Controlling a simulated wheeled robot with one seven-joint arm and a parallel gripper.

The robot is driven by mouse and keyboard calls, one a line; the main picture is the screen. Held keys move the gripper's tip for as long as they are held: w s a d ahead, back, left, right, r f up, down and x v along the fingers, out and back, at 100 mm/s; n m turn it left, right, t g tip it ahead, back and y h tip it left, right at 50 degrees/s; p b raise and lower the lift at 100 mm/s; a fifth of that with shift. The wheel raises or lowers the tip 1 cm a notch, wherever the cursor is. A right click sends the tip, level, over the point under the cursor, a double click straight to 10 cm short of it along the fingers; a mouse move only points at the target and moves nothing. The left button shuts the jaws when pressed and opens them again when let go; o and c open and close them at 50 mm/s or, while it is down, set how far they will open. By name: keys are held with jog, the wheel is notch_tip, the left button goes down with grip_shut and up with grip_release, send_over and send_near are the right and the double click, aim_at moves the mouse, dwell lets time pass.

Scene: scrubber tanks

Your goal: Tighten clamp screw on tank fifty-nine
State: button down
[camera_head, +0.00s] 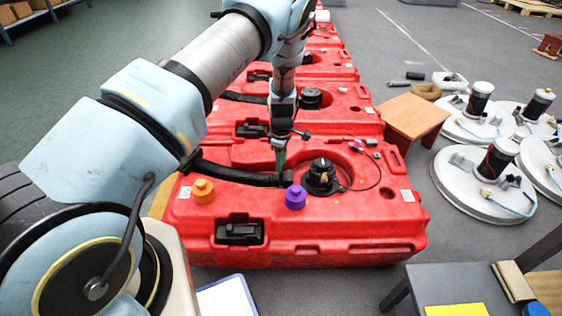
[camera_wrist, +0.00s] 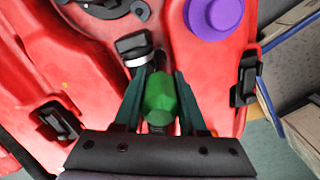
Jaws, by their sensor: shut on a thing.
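The nearest red tank (camera_head: 330,235) lies below my arm; the number on its labels is too small to read. A black hose (camera_head: 235,173) runs along its top and ends near an orange cap and a purple cap. In the wrist view, a black hose end (camera_wrist: 132,44) with a pale metal band (camera_wrist: 138,61) lies just ahead of my fingers. My gripper (camera_wrist: 160,76) points down over the tank and is shut on a green faceted handle (camera_wrist: 161,97). My gripper (camera_head: 281,158) is beside the hose in the head view. The handle's lower end is hidden.
An orange cap (camera_head: 203,191), a purple cap (camera_head: 295,197) and a black cap (camera_head: 322,177) with a cable stand on the tank. More red tanks line up behind. A wooden stool (camera_head: 413,118) and white round lids (camera_head: 472,186) are at right. A grey table (camera_head: 455,288) is at front right.

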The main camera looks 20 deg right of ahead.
jog(key=n, duration=0.4)
jog(key=shift+f+b, duration=0.45)
jog(key=shift+f, duration=0.45)
dwell(0.9)
jog(key=m, duration=1)
jog(key=shift+m, duration=0.3)
jog(key=shift+a, duration=0.1)
